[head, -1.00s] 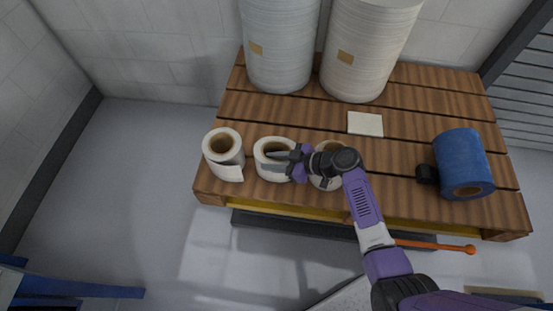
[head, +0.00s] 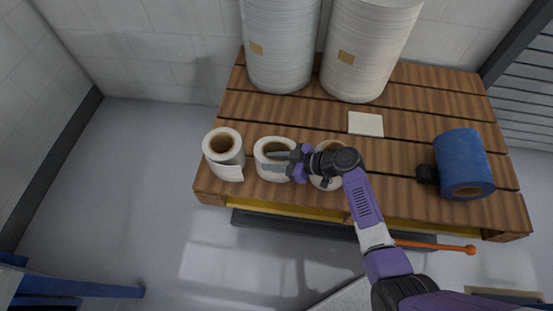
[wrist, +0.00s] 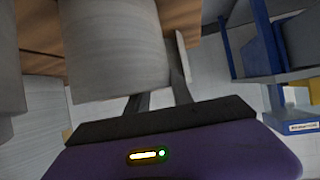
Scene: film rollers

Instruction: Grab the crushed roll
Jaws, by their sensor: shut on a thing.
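Three white paper rolls stand upright in a row along the pallet's front edge: a left roll (head: 225,167), a middle roll (head: 270,170) and a right roll (head: 322,181), partly hidden by my arm. The middle roll's opening looks wide and somewhat oval; I cannot clearly tell which roll is crushed. My gripper (head: 279,158) reaches in from the right and is shut on the middle roll at its upper right side, with one finger across its opening. In the wrist view the held roll (wrist: 115,50) fills the upper middle, against the fingers.
The wooden pallet (head: 290,113) carries two tall white stacks (head: 279,45) at the back. A pale square card (head: 365,124) lies mid-pallet. An orange bar (head: 440,246) shows below the front edge.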

